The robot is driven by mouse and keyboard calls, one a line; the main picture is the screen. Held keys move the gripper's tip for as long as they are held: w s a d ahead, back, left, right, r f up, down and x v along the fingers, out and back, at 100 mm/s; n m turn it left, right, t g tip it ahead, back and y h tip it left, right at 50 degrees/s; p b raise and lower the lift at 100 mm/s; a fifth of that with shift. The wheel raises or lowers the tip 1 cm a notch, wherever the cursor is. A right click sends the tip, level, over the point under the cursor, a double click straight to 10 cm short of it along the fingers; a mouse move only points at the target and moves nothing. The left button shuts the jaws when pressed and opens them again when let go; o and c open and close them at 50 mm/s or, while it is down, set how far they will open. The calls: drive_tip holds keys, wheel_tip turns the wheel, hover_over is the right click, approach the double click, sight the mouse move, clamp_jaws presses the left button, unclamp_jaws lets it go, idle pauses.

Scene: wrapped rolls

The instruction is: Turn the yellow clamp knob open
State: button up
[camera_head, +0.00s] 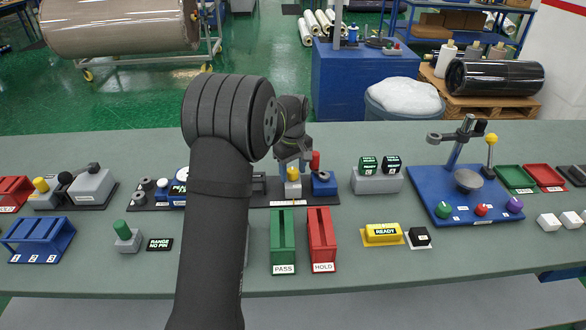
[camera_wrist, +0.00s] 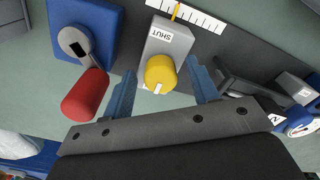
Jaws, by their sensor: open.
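The yellow clamp knob (camera_wrist: 160,73) sits on a small grey block (camera_wrist: 172,38) labelled SHUT in the wrist view. A white mark shows on the knob's edge, on the side away from the label. My gripper (camera_wrist: 162,76) is open, with one blue finger on each side of the knob. Gaps show between the fingers and the knob; their height relative to it is hard to tell. In the head view my gripper (camera_head: 294,163) points down over the knob (camera_head: 293,174), near the middle of the bench.
A red-handled lever (camera_wrist: 86,95) on a blue block stands close beside the left finger. A dark part (camera_wrist: 245,88) lies close to the right finger. Green PASS (camera_head: 282,240) and red HOLD (camera_head: 321,238) bins stand nearer the bench front. Another yellow knob (camera_head: 40,184) is at far left.

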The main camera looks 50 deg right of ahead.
sight(293, 170)
drive_tip(key=shift+r, duration=0.15)
wheel_tip(293, 170, up, 17)
idle(0.4)
idle(0.5)
wheel_tip(293, 170, down, 17)
drive_tip(key=shift+f, duration=0.2)
idle(0.4)
